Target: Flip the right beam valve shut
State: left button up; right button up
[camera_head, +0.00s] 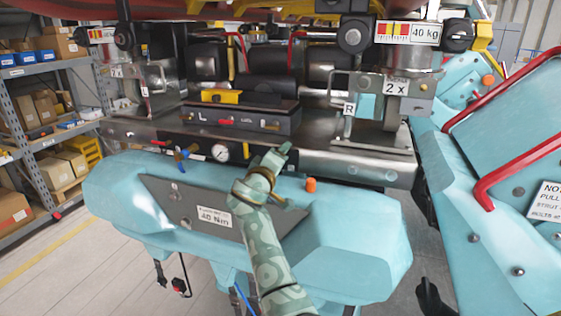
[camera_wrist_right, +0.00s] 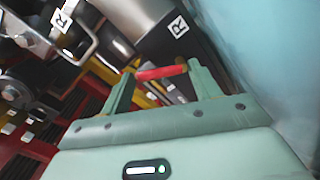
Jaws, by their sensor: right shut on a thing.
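In the right wrist view, a red lever handle (camera_wrist_right: 161,73) lies across the gap between the two green fingers of my right gripper (camera_wrist_right: 155,80). In the head view my right arm comes up from the bottom centre, and the right gripper (camera_head: 284,150) is at the front face of the steel beam (camera_head: 340,153), right of the pressure gauge (camera_head: 221,152). The gripper hides the handle there. The valve body cannot be made out. My left gripper is not in view.
A light blue housing (camera_head: 345,240) with an orange cap (camera_head: 311,184) lies below the beam. Another blue housing with red rails (camera_head: 485,195) stands at the right. A dark box marked L (camera_head: 250,118) sits above the beam. Shelves with cartons (camera_head: 50,110) are at the left.

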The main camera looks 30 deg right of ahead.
jog(key=n, duration=0.3)
jog(key=w+n+p, duration=0.1)
jog(key=n, duration=0.1)
jog(key=shift+a+r, duration=0.25)
jog(key=shift+a, duration=0.15)
jog(key=shift+n, duration=0.4)
jog(key=o, duration=1)
jog(key=shift+w+f, duration=0.1)
